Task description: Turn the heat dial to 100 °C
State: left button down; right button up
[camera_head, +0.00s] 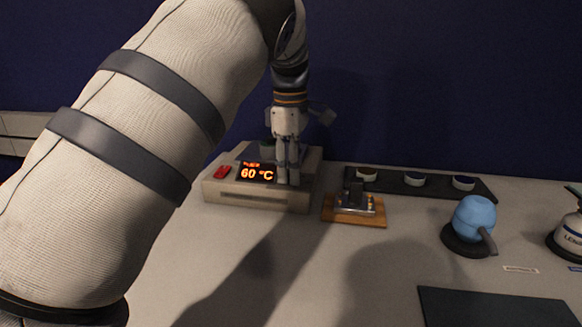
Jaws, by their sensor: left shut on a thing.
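The heater (262,199) is a low beige box at the back of the table, left of centre. Its dark display (256,173) reads 60 °C in orange. A red switch (222,172) sits left of the display. My left gripper (288,180) points down at the heater's front, just right of the display, with its fingers close together. It is shut on the heat dial, which its fingers hide. My right gripper is not in view.
Right of the heater, a small metal device stands on a wooden board (345,216). Behind it is a dark tray (395,179) with several small round dishes.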

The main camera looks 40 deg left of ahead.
pick_arm(q)
jog(key=shift+m, duration=0.5)
jog(key=c, duration=1.3)
grip_release()
jog(key=r, duration=1.2)
jog(key=shift+s+d, duration=0.1)
jog(key=shift+s, duration=0.2)
jog(key=shift+o, duration=0.3)
